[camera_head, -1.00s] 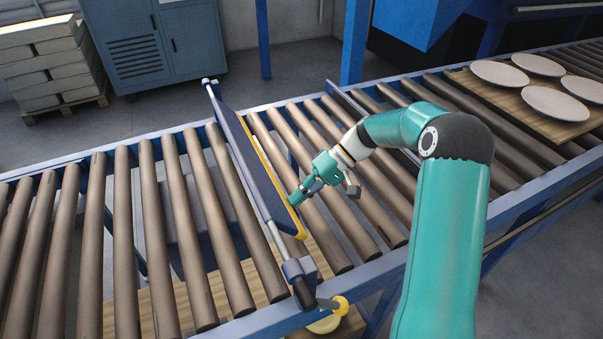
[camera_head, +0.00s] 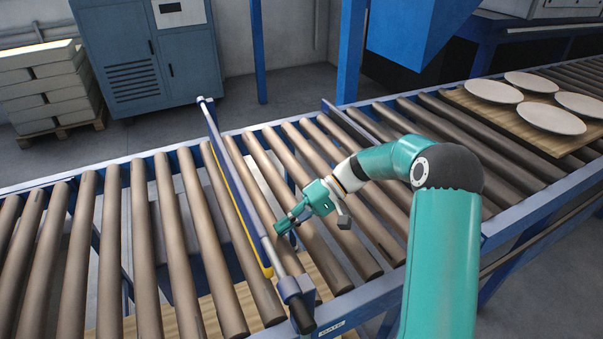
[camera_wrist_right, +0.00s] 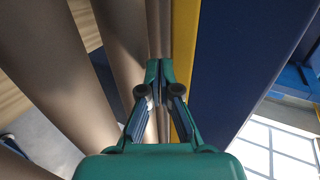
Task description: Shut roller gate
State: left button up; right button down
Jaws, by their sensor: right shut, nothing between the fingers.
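The roller gate (camera_head: 237,205) lies across the conveyor as a long blue panel with a yellow edge, on a metal bar. In the head view it shows nearly edge-on, as a thin strip with yellow along its lower left side. The wrist view shows its blue face (camera_wrist_right: 232,60) and yellow edge (camera_wrist_right: 184,50) close up. My right gripper (camera_head: 281,228) is shut and empty, just right of the gate above the rollers. In the wrist view its closed fingertips (camera_wrist_right: 159,68) lie beside the yellow edge; I cannot tell whether they touch. My left gripper is out of view.
Brown rollers (camera_head: 140,235) run on both sides of the gate, within a blue frame. A second blue bar (camera_head: 352,125) crosses farther right. White plates (camera_head: 550,118) rest on a wooden board at the far right. A blue post (camera_head: 350,50) stands behind the conveyor.

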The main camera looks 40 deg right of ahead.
jog(key=s+d, duration=0.1)
jog(key=d, duration=0.3)
jog(key=s+d, duration=0.1)
jog(key=d, duration=0.3)
jog(key=s+d, duration=0.2)
jog(key=d, duration=0.2)
jog(key=shift+d+f, duration=0.1)
jog(key=shift+s+d, duration=0.2)
jog(key=shift+d, duration=0.35)
